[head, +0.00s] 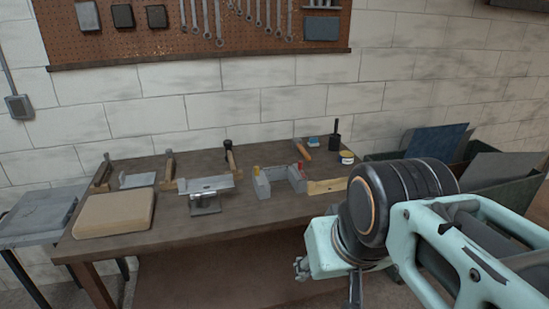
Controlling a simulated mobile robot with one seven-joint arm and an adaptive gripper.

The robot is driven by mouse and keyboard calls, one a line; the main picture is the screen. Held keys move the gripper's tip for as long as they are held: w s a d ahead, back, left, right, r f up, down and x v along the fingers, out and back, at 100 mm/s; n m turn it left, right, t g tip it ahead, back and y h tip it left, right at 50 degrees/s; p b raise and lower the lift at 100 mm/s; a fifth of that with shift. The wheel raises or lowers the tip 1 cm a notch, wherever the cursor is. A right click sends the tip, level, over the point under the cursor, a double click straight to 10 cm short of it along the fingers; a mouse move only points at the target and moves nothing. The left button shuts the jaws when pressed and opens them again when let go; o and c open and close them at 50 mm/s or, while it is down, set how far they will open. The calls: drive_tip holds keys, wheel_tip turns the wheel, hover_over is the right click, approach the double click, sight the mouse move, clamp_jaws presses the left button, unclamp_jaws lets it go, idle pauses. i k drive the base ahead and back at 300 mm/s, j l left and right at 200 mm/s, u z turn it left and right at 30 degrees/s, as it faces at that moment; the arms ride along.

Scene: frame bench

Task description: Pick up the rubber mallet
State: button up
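A black upright piece (334,142) with a thick lower body and a thin stem stands at the back right of the workbench. It may be the rubber mallet standing on its head, but it is too small to be sure. A brown wooden handle (304,148) is just left of it; I cannot tell what it belongs to. My gripper (302,268) is only partly in view, low in front of the bench's front edge and well apart from both. My wrist and arm hide most of it, so its opening does not show.
The workbench (150,231) also holds a tan pad (115,213), a metal fixture (205,192), grey blocks (275,181), wooden pieces and a yellow-white tin (347,157). A pegboard with wrenches (220,20) hangs above. A dark green bin (500,183) stands at right.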

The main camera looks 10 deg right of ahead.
sight(228, 143)
drive_tip(key=i+j+z, duration=0.25)
drive_tip(key=i+j, duration=0.45)
drive_tip(key=i, duration=0.05)
